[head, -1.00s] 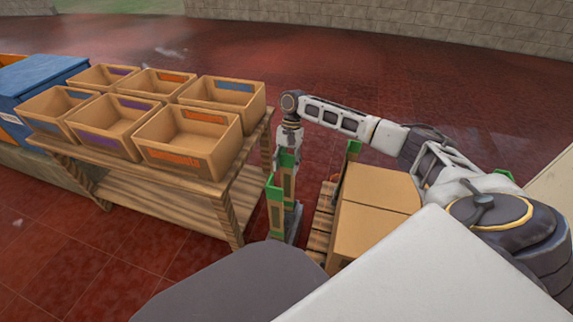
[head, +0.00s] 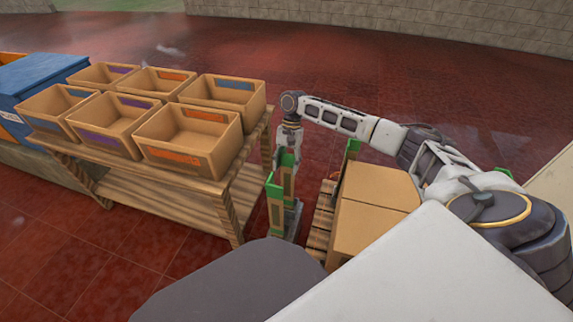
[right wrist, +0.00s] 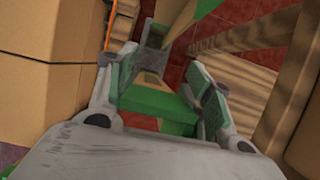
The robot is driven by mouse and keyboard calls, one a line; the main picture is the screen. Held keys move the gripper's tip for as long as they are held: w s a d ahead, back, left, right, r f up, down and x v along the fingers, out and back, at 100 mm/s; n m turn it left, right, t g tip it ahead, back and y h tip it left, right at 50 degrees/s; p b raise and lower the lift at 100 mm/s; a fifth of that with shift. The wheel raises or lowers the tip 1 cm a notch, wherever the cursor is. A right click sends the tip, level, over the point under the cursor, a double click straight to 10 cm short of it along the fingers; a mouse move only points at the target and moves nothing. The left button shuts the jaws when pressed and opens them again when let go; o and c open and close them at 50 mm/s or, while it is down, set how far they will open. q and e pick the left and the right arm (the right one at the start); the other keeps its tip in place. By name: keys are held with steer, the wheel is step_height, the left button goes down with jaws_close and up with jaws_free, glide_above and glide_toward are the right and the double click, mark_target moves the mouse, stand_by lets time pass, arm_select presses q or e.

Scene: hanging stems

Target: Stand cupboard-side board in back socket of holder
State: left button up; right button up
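Two tan boards with green ends stand low between the wooden table and the pallet in the head view. My right gripper (head: 289,140) points down over the far board (head: 288,182). In the right wrist view its fingers lie on both sides of a green board end (right wrist: 160,103) and appear to touch it. The near board (head: 275,213) stands to the front left. A grey holder (head: 293,218) shows partly at the boards' feet; its sockets are hard to make out. I cannot tell whether the far board is seated. My left gripper is out of view.
The wooden table (head: 150,205) with several open bins (head: 192,160) is close on the left. Cardboard boxes (head: 372,205) on a pallet (head: 320,222) are close on the right, with a green-topped post beside them. A blue cabinet (head: 40,75) stands far left.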

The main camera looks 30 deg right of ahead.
steer(key=o, duration=0.4)
steer(key=shift+v, duration=5.95)
